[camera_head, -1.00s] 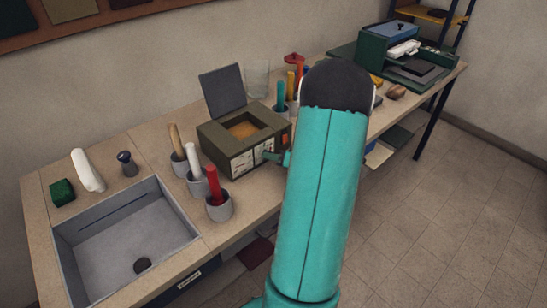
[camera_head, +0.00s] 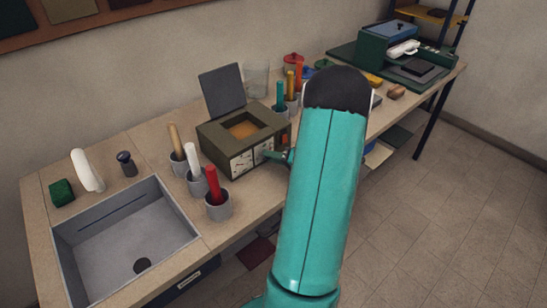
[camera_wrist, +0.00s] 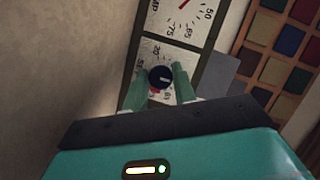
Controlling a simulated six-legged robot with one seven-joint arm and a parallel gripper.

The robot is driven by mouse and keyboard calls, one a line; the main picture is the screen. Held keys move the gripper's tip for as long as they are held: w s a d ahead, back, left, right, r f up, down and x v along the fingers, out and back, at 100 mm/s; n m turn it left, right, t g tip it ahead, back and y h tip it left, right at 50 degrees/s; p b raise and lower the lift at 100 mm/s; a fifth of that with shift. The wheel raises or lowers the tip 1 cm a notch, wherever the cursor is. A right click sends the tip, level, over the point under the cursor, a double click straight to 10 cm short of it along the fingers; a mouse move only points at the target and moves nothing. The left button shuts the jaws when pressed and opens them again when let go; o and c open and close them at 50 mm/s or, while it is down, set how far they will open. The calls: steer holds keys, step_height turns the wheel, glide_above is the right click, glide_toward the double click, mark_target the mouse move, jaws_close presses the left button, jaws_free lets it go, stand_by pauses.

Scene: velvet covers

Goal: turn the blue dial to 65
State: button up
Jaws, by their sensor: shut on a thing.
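The blue dial (camera_wrist: 160,77) is a small dark round knob with a pale line on its face. It sits on a white scale plate with printed numbers, partly hidden by the fingers. My gripper (camera_wrist: 161,72) has its two green fingers on either side of the dial, shut on it. A small red mark shows beside the dial, near the left finger. A second white plate (camera_wrist: 180,18) with a red pointer and numbers including 50, 65 and 75 lies beyond it. In the head view my gripper (camera_head: 271,155) meets the front of an olive box (camera_head: 218,145); the dial is not clear there.
The box has a raised dark lid (camera_head: 222,90). Cups with tan, white and red handles (camera_head: 218,207) stand in front of it, left of my arm. A sink (camera_head: 125,240) is at the left. More cups, a glass (camera_head: 257,78) and a green machine (camera_head: 375,50) are behind.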

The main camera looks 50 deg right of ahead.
steer(key=o, duration=1)
steer(key=v, duration=1.3)
steer(key=shift+s, duration=0.4)
